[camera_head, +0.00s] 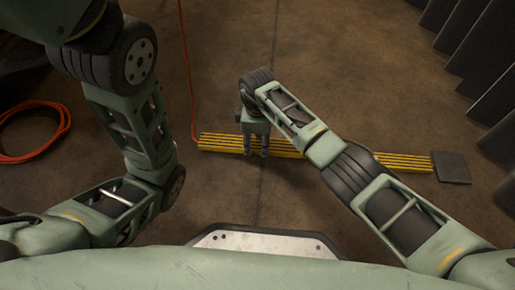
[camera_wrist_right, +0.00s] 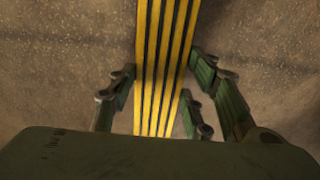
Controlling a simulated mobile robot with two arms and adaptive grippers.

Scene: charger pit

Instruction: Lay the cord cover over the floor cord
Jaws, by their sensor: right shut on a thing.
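The cord cover (camera_head: 222,143) is a long yellow strip with black stripes, lying across the floor. In the right wrist view the cord cover (camera_wrist_right: 166,45) runs between my fingers. The orange floor cord (camera_head: 187,65) comes from the top and meets the cover's left end. Whether it runs under the cover is hidden. My right arm hides the cover's middle. My left arm shows, but its fingers are out of view.
A coiled orange cord (camera_head: 32,130) lies on the floor at the left. A dark square plate (camera_head: 451,167) lies at the cover's right end. Dark upright panels (camera_head: 480,90) stand along the right side.

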